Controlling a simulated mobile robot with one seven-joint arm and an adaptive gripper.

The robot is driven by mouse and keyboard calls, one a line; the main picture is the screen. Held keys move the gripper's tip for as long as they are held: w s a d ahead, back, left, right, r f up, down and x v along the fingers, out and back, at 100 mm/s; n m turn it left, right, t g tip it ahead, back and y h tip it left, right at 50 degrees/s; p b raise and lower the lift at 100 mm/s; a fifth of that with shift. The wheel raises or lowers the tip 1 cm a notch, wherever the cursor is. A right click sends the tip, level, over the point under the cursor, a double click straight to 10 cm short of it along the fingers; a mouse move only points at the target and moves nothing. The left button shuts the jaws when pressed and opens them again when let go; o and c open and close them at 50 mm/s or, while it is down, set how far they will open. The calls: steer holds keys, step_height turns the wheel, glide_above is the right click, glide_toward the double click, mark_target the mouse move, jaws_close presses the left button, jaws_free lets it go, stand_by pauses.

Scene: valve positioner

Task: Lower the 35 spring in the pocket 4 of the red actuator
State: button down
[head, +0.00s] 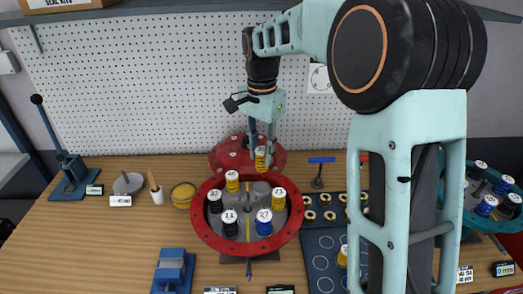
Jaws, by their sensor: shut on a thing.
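The red actuator (202,233) is an open round housing with a red flanged rim, in the middle of the bench. Inside it stand two yellow springs (232,184) (278,198), two dark springs (215,203) (230,224) and a blue spring (264,224), around a grey centre piece (261,190). My gripper (262,148) points down behind the actuator's far rim, shut on a yellow spring (261,161) with a white top label. That label is too small to read surely as 35. Pocket numbers cannot be read; the held spring looks apart from the pockets.
A red round cover (226,156) lies behind the actuator. A dark tray (322,240) with several springs is at right, partly hidden by my arm. A teal actuator (474,212) stands far right. A blue vise (172,271) is front left; the bench's left front is clear.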

mark_target(261, 166)
steer(key=shift+f+b, duration=2)
steer(key=shift+f, duration=0.55)
steer(key=shift+r, duration=0.1)
steer(key=shift+f+b, duration=0.7)
steer(key=shift+f, duration=1)
steer(key=c, duration=1.5)
jaws_free()
steer(key=shift+r, duration=0.1)
